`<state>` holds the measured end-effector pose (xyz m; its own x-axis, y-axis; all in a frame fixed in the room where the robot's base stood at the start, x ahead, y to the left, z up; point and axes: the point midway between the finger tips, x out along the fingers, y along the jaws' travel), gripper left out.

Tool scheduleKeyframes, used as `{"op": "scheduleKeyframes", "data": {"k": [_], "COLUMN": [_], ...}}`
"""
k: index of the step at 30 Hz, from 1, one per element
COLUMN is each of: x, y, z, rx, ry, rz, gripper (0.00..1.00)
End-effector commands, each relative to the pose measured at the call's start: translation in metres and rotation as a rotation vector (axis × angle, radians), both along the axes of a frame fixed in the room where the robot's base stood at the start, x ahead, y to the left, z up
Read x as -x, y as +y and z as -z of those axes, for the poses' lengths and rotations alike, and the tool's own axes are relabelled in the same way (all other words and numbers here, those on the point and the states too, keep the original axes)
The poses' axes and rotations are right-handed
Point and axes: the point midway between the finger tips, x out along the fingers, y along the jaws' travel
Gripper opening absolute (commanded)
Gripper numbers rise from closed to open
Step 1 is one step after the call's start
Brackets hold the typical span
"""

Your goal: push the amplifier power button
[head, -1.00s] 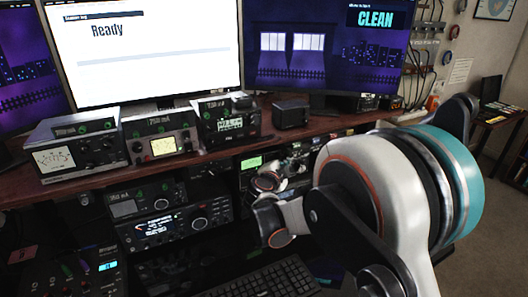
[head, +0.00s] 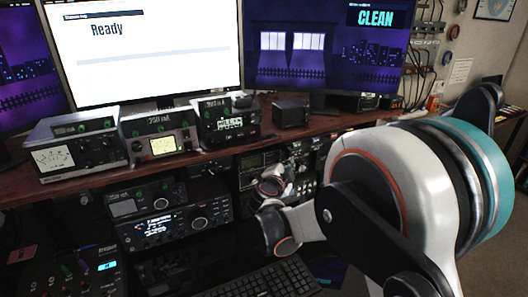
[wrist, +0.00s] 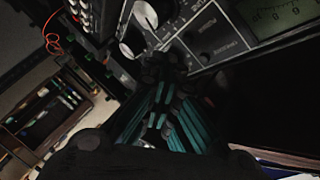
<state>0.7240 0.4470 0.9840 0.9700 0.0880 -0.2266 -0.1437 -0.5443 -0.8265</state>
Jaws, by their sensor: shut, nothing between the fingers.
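The amplifier, as I take it, is the dark unit (head: 250,172) under the shelf in the head view, partly behind my arm. In the wrist view its black front panel (wrist: 228,52) fills the upper right, tilted, with silver knobs (wrist: 145,14), small labelled controls and a dim, unlit-looking meter (wrist: 282,14). My gripper (wrist: 160,62) is shut and empty, its fingertips at or very close to the panel, below the knobs. Contact cannot be made out. The power button cannot be singled out; the fingertips may cover it. In the head view my arm hides most of the gripper.
A wooden shelf (head: 340,122) runs above the amplifier and carries several radio units and a small black box (head: 291,114). A radio (head: 165,228) stands left of my arm, and a keyboard (head: 262,281) lies below.

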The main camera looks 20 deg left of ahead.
Motion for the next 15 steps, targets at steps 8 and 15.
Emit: {"op": "scheduleKeyframes", "data": {"k": [8, 15], "x": [0.017, 0.028], "y": [-0.020, -0.033], "z": [0.000, 0.000], "rx": [0.000, 0.000], "ry": [0.000, 0.000], "rz": [0.000, 0.000], "gripper": [0.00, 0.00]}}
